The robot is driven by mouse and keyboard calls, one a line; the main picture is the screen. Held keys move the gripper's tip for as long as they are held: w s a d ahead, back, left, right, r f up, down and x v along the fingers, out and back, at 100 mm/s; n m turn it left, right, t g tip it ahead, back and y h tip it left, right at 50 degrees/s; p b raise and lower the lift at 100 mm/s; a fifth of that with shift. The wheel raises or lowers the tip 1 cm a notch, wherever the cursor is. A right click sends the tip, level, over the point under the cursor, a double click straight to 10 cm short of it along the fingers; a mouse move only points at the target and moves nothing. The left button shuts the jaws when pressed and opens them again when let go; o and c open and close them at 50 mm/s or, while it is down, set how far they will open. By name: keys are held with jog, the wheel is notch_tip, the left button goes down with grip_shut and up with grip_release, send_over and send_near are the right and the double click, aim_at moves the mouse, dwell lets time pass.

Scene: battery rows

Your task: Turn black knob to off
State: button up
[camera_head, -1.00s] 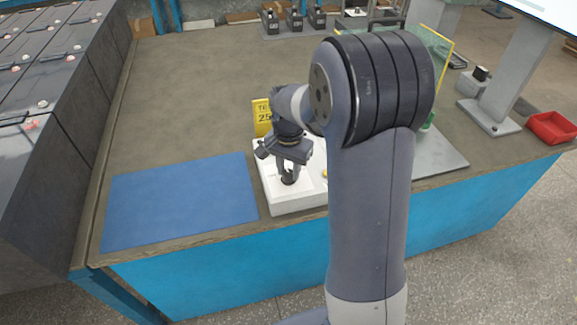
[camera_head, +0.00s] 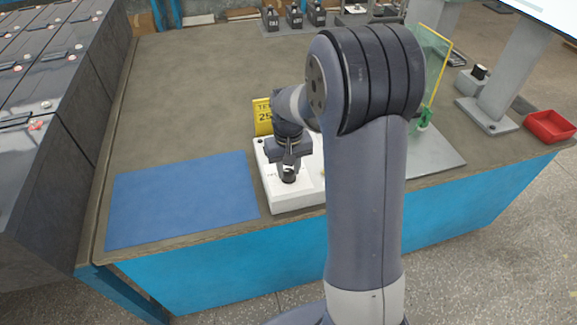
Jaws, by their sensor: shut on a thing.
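The black knob (camera_head: 288,179) sits on top of a white box (camera_head: 290,200) near the front edge of the bench. My gripper (camera_head: 289,172) points down over the knob and is shut on it. The fingers cover part of the knob, and its pointer direction cannot be read. A yellow sign (camera_head: 262,115) stands behind the box, partly hidden by my wrist. My arm hides the right part of the box.
A blue mat (camera_head: 180,200) lies left of the box. Black weights (camera_head: 294,17) stand at the back.

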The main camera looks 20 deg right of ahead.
aim_at(288, 171)
jog(key=shift+n, duration=0.3)
jog(key=o, duration=1)
jog(key=shift+c, duration=0.2)
jog(key=shift+r, duration=0.1)
notch_tip(288, 171, up, 11)
jog(key=shift+f+p, duration=0.2)
jog(key=shift+p, duration=0.25)
